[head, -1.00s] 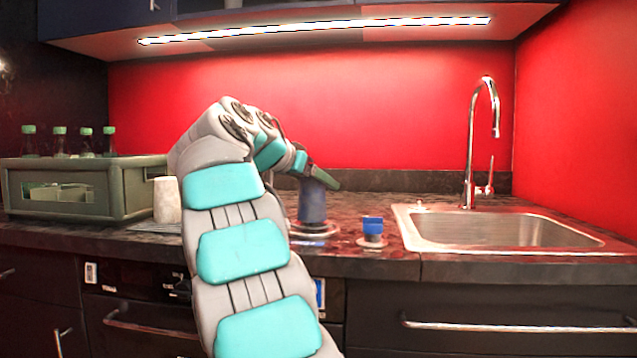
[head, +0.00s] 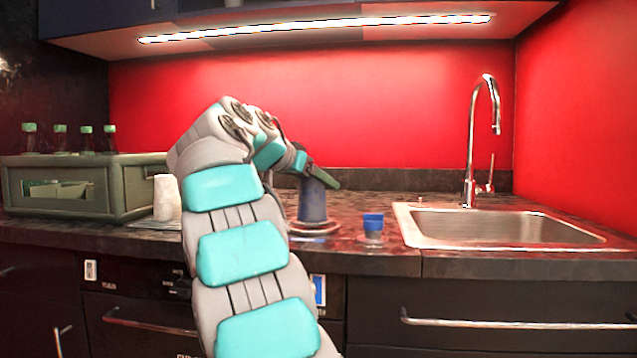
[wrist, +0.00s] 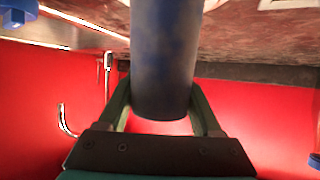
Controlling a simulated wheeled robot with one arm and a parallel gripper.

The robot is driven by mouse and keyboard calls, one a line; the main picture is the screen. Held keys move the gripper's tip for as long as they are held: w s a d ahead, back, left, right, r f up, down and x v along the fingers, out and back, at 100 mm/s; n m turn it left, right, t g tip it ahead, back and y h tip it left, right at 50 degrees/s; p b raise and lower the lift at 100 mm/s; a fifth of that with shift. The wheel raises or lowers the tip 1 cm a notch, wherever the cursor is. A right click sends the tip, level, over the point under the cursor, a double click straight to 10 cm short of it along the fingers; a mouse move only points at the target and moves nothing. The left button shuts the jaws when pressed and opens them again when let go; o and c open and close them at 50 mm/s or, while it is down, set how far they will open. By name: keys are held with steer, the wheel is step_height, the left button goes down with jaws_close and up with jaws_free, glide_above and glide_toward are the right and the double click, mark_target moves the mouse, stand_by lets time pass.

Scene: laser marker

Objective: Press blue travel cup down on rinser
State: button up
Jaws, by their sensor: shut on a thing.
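The blue travel cup (head: 312,202) stands upright on the round rinser (head: 314,227) on the counter, in the head view. In the wrist view, which appears upside down, the cup (wrist: 163,65) fills the upper middle. My gripper (head: 322,180) is shut on the cup near its upper end, with one green finger on each side of it (wrist: 163,100). A strip of the rinser shows under the cup in the head view; how firmly the cup bears on it cannot be told.
A small blue-topped object (head: 373,226) stands right of the rinser. The steel sink (head: 500,232) and tall faucet (head: 470,150) are farther right. A white cup (head: 167,198) and a green crate (head: 125,190) with bottles stand left. The red wall (head: 390,110) is behind.

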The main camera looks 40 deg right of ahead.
steer(key=shift+f+b, duration=0.4)
stand_by(1.0)
steer(key=shift+r+p, duration=3.9)
steer(key=shift+r, duration=0.65)
